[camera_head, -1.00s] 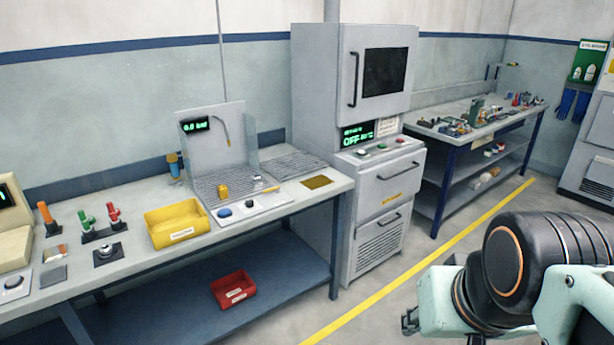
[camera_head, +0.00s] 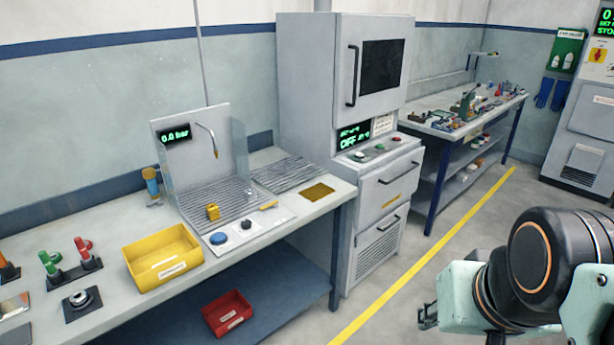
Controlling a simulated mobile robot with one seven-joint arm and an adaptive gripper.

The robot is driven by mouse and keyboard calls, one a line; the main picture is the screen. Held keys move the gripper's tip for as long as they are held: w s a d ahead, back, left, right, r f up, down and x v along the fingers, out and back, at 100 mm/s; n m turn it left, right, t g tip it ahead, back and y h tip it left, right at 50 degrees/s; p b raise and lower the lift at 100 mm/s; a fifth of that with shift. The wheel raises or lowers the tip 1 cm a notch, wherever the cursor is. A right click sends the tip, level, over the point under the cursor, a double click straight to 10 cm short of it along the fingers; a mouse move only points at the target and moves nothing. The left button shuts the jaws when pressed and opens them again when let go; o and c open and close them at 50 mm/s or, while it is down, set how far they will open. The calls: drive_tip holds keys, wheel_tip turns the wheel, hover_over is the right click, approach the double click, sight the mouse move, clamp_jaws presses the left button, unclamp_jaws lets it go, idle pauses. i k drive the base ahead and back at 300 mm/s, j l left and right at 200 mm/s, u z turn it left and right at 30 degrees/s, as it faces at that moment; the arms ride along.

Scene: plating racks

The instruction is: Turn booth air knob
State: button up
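The small booth (camera_head: 240,150) stands on the long bench, with clear side panels, a slatted floor and a hooked nozzle (camera_head: 208,140). A dark display (camera_head: 174,134) on its back panel gives a green reading in bar; its first digit is hard to read. The booth's front plate carries a large blue round control (camera_head: 219,239) and a smaller black knob (camera_head: 247,224). No label shows which is the air knob. My gripper (camera_head: 428,316) is at the lower right, over the floor and well apart from the booth. Only its dark end shows, and its opening is unclear.
A yellow bin (camera_head: 163,258) sits on the bench (camera_head: 312,205) left of the booth's front. A red bin (camera_head: 228,313) is on the lower shelf. A tall grey cabinet (camera_head: 310,110) stands right of the bench. Floor is clear around the yellow line (camera_head: 425,254).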

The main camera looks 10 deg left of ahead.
sight(247, 224)
drive_tip(key=i+j, duration=0.2)
drive_tip(key=j, duration=0.15)
drive_tip(key=i+j+z, duration=0.1)
drive_tip(key=j, duration=0.3)
drive_tip(key=i+j, duration=0.45)
drive_tip(key=j, duration=0.3)
drive_tip(key=z, duration=0.05)
